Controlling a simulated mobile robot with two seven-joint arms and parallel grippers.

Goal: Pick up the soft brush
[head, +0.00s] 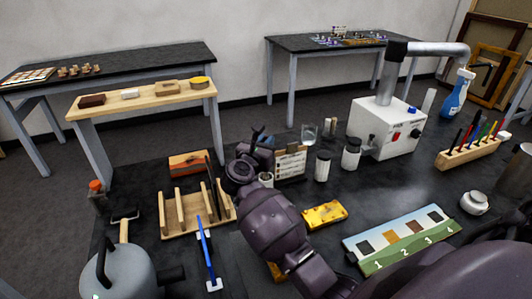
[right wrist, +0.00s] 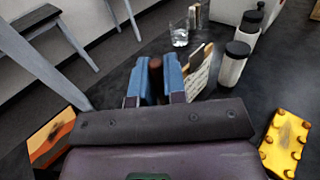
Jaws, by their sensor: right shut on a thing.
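My right gripper (head: 262,142) is raised above the table, just behind the wooden rack (head: 182,221). In the right wrist view its blue fingers (right wrist: 158,82) are closed on a dark brown, rounded piece, apparently the handle of the soft brush (right wrist: 155,72). The rest of the brush is hidden by the fingers and gripper body. Dark slim tools still stand in the right end of the rack. My left gripper is not in view.
A card stand (head: 290,163), dark-lidded jars (head: 322,168) and a glass (head: 309,133) stand close to the right gripper. A yellow block (head: 324,214) and a numbered swatch board (head: 403,238) lie nearer. A grey kettle-like pot (head: 120,274) stands front left.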

